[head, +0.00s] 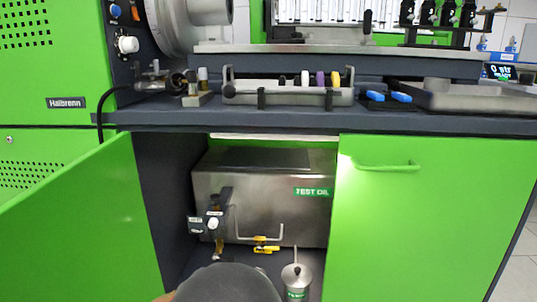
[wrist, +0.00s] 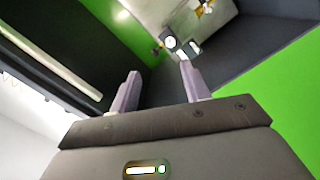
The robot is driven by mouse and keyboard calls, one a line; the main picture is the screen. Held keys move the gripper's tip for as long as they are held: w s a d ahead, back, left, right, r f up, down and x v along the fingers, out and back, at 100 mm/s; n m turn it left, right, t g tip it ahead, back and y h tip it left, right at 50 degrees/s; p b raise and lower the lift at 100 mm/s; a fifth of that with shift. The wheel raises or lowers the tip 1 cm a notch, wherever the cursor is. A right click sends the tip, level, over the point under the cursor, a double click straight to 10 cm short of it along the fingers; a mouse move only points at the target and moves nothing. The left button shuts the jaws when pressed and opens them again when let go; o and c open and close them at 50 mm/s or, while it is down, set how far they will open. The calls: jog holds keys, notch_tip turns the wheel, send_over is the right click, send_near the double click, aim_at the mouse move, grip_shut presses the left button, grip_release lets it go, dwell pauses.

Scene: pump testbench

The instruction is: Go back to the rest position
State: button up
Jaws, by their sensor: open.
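My gripper (wrist: 158,84) shows in the wrist view with its two pale fingers apart and nothing between them. In the head view a rounded dark part of my arm (head: 225,285) shows at the bottom, in front of the open cabinet. My fingers are not visible in the head view.
The left green door (head: 80,235) stands open; the right green door (head: 430,220) is shut. Inside are a steel test oil tank (head: 265,210), a yellow-handled valve (head: 262,245) and a steel can (head: 296,280). Above is the worktop (head: 440,123) with a tool tray (head: 285,97).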

jog(key=d+r+m+g+h, duration=0.2)
jog(key=d+r+g+h, duration=0.1)
jog(key=d, duration=0.7)
jog(key=d+r+m+g+h, duration=0.2)
jog(key=d+m+g+h, duration=0.1)
jog(key=d, duration=0.6)
jog(key=s+d+r+m+g+y, duration=0.15)
jog(key=s+d+m+g, duration=0.25)
jog(key=s+d+g, duration=0.65)
jog(key=s+d+r+m+t+y, duration=0.1)
jog(key=s+d+r+t+y, duration=0.2)
jog(key=s+y, duration=0.5)
notch_tip(320, 180, up, 13)
jog(key=s+t+p, duration=0.1)
jog(key=p, duration=1.2)
jog(key=shift+f+h, duration=0.15)
jog(key=shift+h, duration=0.2)
jog(key=shift+s+t, duration=0.1)
jog(key=shift+t, duration=0.15)
